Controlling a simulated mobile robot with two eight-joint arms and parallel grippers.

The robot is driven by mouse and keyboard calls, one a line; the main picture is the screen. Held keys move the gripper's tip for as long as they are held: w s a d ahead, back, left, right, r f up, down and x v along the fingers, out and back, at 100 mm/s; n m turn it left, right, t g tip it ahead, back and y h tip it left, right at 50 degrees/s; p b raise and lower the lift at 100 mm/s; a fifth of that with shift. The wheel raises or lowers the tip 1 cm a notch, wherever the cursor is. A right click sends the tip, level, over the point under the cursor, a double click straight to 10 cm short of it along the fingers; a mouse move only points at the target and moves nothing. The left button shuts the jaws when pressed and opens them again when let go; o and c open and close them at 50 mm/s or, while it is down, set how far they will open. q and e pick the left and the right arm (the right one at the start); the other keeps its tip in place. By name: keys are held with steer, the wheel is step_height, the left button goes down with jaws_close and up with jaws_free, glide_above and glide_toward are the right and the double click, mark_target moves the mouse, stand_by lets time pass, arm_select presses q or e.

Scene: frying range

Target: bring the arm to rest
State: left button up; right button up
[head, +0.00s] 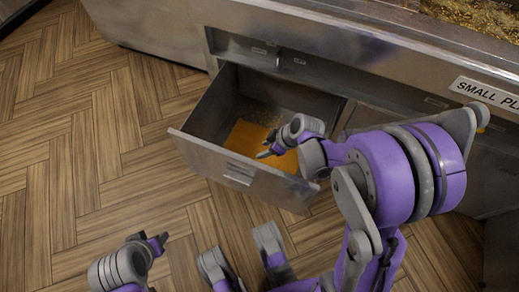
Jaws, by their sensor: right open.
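My right arm reaches in from the right, and its purple and grey gripper (267,146) is over the open drawer (225,170). Its fingers are apart, with nothing seen between them. A flat orange thing (246,136) lies in the drawer, partly hidden behind the gripper; whether the gripper touches it I cannot tell. My left gripper (154,241) is low at the left, above the floor and away from the drawer. Its jaws are too small and angled to read.
The drawer is pulled out from a steel counter (330,33) and juts over the wood floor (80,150). A label reading "SMALL PL" (487,93) is on the counter front at the right. The floor at the left is clear.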

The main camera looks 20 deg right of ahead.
steer(key=shift+s+d+r, duration=0.15)
steer(key=shift+r, duration=0.15)
stand_by(0.4)
